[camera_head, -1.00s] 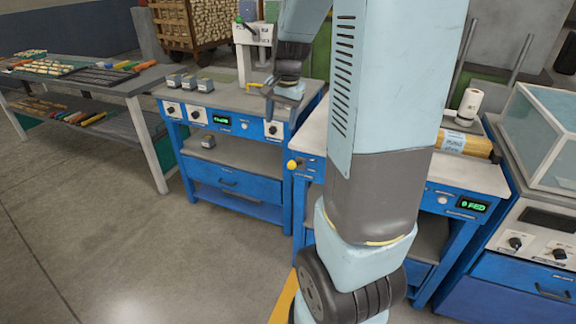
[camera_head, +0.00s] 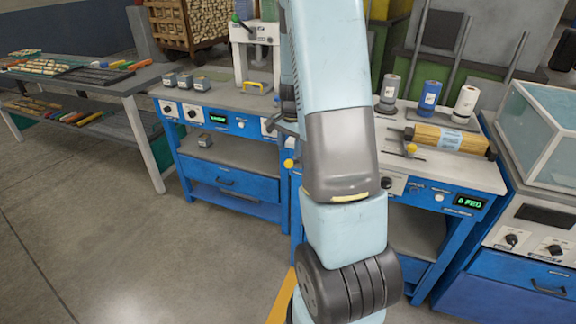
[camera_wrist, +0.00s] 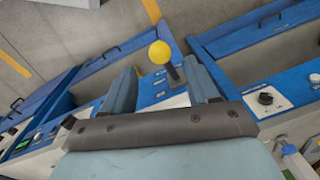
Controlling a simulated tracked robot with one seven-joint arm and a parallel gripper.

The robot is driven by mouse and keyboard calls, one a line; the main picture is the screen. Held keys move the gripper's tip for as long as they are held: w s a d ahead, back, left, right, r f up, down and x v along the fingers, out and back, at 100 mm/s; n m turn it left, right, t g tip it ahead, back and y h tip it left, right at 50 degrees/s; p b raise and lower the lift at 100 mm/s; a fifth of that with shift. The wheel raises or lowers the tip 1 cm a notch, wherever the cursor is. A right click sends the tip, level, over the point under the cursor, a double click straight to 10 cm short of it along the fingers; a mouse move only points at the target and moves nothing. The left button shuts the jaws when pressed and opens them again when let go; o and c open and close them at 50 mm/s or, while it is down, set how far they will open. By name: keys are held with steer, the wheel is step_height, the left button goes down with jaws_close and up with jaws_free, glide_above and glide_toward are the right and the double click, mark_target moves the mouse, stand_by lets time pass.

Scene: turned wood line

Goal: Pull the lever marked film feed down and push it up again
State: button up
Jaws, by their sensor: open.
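A lever with a yellow ball knob (camera_head: 289,163) stands out from the front of the blue bench, just left of my arm. In the wrist view the yellow knob (camera_wrist: 160,53) and its dark stem show in the gap between my two fingers. My gripper (camera_wrist: 161,78) is open and empty, with one finger on each side of the lever's line. I cannot tell how far the knob lies beyond the fingertips. In the head view my gripper is mostly hidden behind my arm. Small labels by the lever are too small to read.
The bench carries a yellow-brown roll (camera_head: 446,138), several spools (camera_head: 429,97) and a small yellow knob (camera_head: 411,149). A green display (camera_head: 469,202) reads 0 FED. A second blue bench (camera_head: 230,168) stands left, a glass-topped case (camera_head: 550,130) right. The floor at left is clear.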

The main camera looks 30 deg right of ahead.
mark_target(289, 160)
steer(key=f, duration=0.8)
steer(key=shift+w+a, duration=0.15)
steer(key=shift+w, duration=0.1)
jaws_close()
stand_by(0.4)
